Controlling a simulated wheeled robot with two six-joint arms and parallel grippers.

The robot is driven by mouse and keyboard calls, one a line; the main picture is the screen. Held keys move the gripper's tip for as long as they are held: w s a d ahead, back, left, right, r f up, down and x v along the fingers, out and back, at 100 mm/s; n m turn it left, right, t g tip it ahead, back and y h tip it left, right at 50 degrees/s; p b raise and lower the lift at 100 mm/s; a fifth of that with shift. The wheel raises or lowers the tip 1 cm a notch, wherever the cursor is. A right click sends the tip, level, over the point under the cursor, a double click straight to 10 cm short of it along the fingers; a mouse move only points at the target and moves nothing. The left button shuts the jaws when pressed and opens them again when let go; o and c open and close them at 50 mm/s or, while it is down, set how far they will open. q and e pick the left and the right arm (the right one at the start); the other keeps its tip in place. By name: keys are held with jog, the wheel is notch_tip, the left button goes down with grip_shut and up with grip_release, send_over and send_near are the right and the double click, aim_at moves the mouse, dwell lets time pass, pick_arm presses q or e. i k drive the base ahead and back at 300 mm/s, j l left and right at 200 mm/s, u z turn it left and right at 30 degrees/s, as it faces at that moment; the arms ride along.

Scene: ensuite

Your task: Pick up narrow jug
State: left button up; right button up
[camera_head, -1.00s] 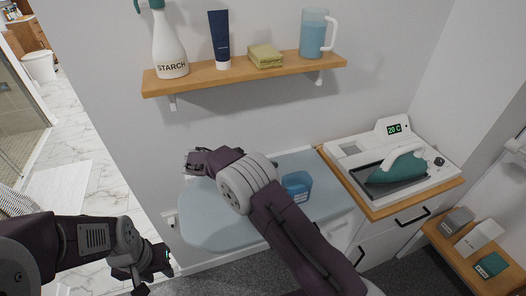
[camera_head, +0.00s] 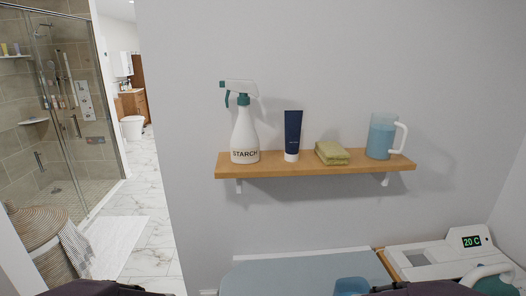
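The narrow jug (camera_head: 382,137) stands upright at the right end of the wooden wall shelf (camera_head: 290,171). It is clear with blue contents and has a white handle on its right side. Nothing covers it. Dark parts of my arms show only at the bottom edge of the head view. Both grippers are out of the picture.
On the shelf, left of the jug, are a starch spray bottle (camera_head: 245,130), a dark blue tube (camera_head: 292,136) and a folded green cloth (camera_head: 331,153). Below are a pale blue board (camera_head: 300,275) and an ironing station (camera_head: 440,258). A wicker basket (camera_head: 45,235) stands at the left.

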aim_at(383, 126)
jog(key=l+z, duration=0.1)
jog(key=z, duration=0.3)
jog(key=i+l+z, duration=0.1)
jog(key=z, duration=0.35)
